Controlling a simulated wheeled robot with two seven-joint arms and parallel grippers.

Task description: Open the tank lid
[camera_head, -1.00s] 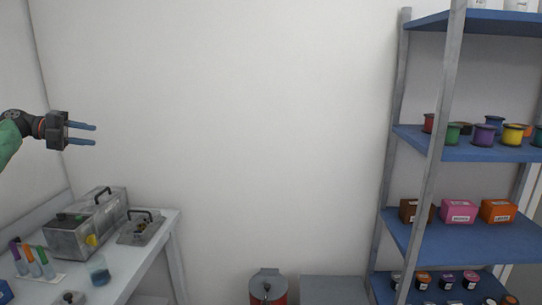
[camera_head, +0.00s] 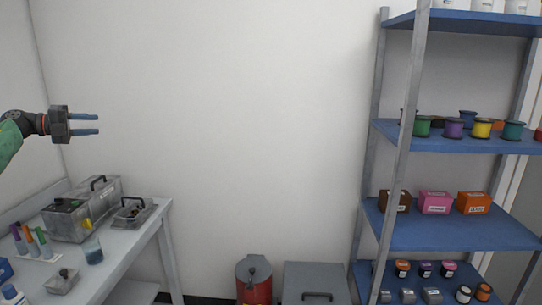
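My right gripper is not in view.
The table (camera_head: 126,246) also holds colored tubes (camera_head: 31,240), a beaker (camera_head: 93,252) and a small grey dish (camera_head: 62,281). A red bin (camera_head: 254,286) and a grey handled box (camera_head: 316,270) stand low in the middle. A blue-shelved rack (camera_head: 440,232) fills the right.

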